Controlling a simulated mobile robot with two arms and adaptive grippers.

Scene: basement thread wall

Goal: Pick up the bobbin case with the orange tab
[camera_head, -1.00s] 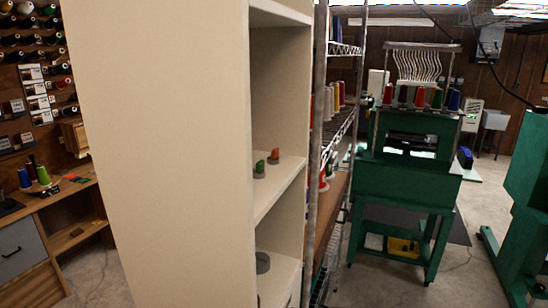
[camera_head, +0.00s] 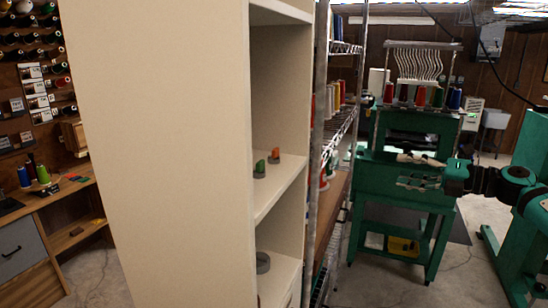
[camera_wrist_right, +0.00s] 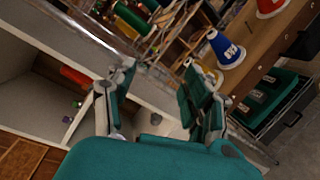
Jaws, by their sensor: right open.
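Two small grey bobbin cases stand on the middle shelf of the cream cabinet in the head view. The bobbin case with the orange tab (camera_head: 273,158) is behind and to the right of the bobbin case with the green tab (camera_head: 259,172). My right gripper (camera_head: 415,171) is open and empty, well to the right of the cabinet, in front of the green embroidery machine. In the right wrist view, its open fingers (camera_wrist_right: 155,95) have nothing between them. Small items on a pale shelf at the left of that view are too small to identify. My left gripper is not in view.
The cream cabinet (camera_head: 165,150) has a tall side panel blocking the left. A wire rack (camera_head: 342,125) with thread spools stands between the cabinet and the embroidery machine (camera_head: 400,215). A grey round thing (camera_head: 262,262) sits on the lower shelf.

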